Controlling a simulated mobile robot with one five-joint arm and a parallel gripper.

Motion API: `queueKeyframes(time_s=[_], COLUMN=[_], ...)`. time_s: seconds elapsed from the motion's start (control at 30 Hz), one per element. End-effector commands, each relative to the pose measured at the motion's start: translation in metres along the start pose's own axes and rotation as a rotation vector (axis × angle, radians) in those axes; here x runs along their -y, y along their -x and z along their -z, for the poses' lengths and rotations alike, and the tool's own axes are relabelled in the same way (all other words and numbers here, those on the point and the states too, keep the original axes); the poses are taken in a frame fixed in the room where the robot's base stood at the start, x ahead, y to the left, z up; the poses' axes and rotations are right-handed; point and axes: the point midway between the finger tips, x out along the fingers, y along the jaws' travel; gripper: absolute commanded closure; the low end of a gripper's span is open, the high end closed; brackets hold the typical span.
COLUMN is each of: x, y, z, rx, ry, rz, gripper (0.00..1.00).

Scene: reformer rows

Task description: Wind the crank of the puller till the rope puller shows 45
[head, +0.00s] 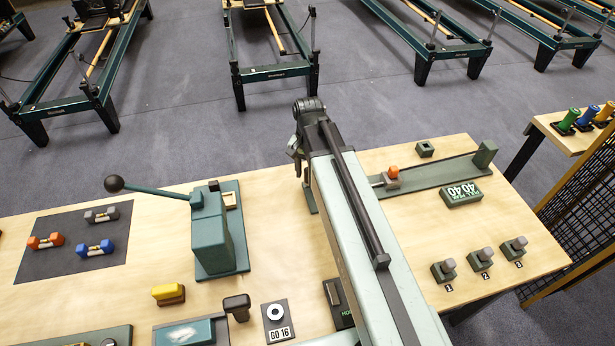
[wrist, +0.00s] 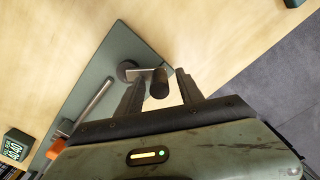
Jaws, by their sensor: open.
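The rope puller is a long green base (head: 440,174) at the back right of the bench, with an orange knob (head: 393,172) on its slide. Its display (head: 460,193) reads 40 twice. In the wrist view the base plate (wrist: 112,62) carries the crank (wrist: 143,72), a short metal arm with a dark upright handle (wrist: 159,84). My gripper (wrist: 162,84) is open, with one finger on each side of the handle. I cannot tell whether either finger touches it. In the head view my arm hides the crank.
A green box with a ball-ended lever (head: 213,235) stands left of my arm. Small dumbbells (head: 102,214) lie on a dark mat. Several numbered knobs (head: 480,259) stand at the front right. Bare bench lies between the lever box and my arm.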

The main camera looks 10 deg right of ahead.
Motion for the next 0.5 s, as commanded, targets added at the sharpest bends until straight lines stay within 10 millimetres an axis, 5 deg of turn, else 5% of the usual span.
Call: queueKeyframes(time_s=[0.07,0.23,0.5], x=[-0.0002,-0.0003,0.0004], y=[0.001,0.0011,0.001], z=[0.0001,0.0002,-0.008], rx=[0.0,0.0,0.0], ry=[0.0,0.0,0.127], rz=[0.0,0.0,0.0], gripper=[0.56,1.0,1.0])
